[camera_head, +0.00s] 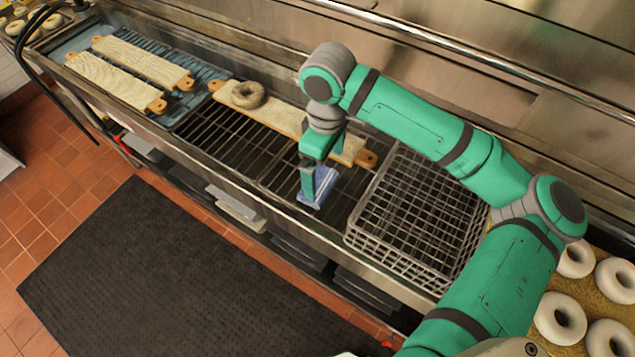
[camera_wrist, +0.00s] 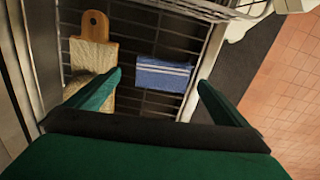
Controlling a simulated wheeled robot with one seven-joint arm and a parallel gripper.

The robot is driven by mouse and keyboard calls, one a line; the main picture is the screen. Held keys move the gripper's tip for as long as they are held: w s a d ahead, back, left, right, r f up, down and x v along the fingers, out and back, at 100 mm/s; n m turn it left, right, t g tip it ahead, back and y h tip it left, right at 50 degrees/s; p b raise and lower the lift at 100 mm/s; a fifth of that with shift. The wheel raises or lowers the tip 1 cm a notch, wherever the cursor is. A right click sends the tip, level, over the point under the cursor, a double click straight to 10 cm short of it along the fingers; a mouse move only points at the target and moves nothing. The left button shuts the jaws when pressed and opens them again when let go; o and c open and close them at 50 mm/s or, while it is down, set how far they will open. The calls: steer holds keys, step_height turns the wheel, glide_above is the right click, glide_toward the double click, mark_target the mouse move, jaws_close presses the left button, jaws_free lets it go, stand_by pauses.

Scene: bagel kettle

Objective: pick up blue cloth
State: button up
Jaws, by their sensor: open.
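The blue cloth (camera_head: 317,188) lies on the dark metal grate of the counter, left of the wire basket. It is blue with pale stripes, and my gripper hides part of it in the head view. In the wrist view the cloth (camera_wrist: 163,74) lies flat ahead of my fingers, between their lines and nearer the middle. My gripper (camera_head: 317,172) is above the cloth, pointing down. In the wrist view my gripper (camera_wrist: 160,82) has its two green fingers wide apart with nothing between them. I cannot tell how high above the cloth the fingertips are.
A wooden board (camera_head: 285,117) with a bagel (camera_head: 248,94) lies behind the cloth; its handle end (camera_wrist: 95,27) shows close left in the wrist view. A wire basket (camera_head: 415,215) stands to the right. Two more boards (camera_head: 115,81) lie far left. White bagels (camera_head: 560,318) sit at right.

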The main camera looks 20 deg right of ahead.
mark_target(321, 183)
steer(key=f, duration=0.4)
steer(key=shift+s+a+f, duration=0.1)
steer(key=shift+a+f, duration=0.2)
steer(key=shift+a, duration=0.1)
steer(key=shift+f, duration=0.45)
steer(key=c, duration=1)
